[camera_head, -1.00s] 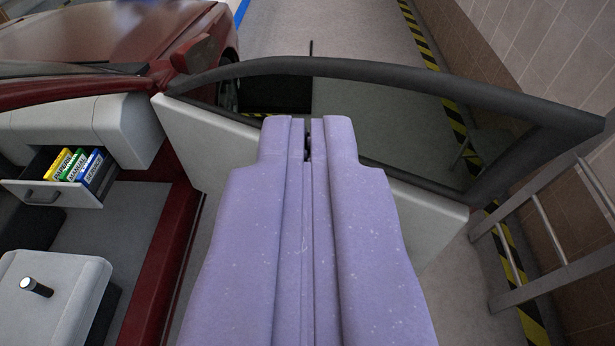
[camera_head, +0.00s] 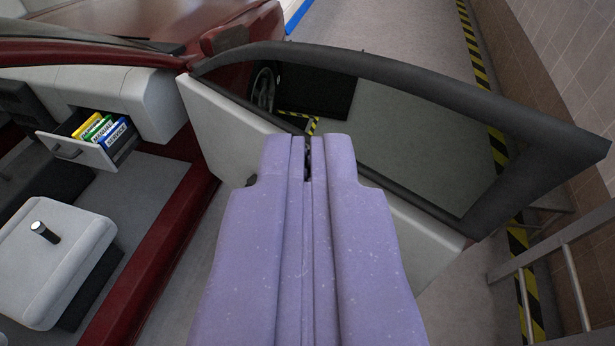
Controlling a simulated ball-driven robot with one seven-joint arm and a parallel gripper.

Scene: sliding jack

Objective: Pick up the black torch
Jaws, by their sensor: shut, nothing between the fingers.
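The black torch (camera_head: 44,232) is a small dark cylinder with a pale end. It lies on the light grey seat cushion (camera_head: 28,273) inside the red car, at the left of the view. My purple gripper (camera_head: 307,160) points forward in the middle of the view. It is shut and empty. It is outside the car's sill, in front of the open car door, well to the right of the torch.
The open car door (camera_head: 232,130) stands ahead, its window frame reaching right. An open glovebox drawer (camera_head: 70,150) holds several coloured booklets (camera_head: 100,128). The red door sill (camera_head: 150,265) lies between me and the seat. A metal ladder (camera_head: 560,252) stands at the right.

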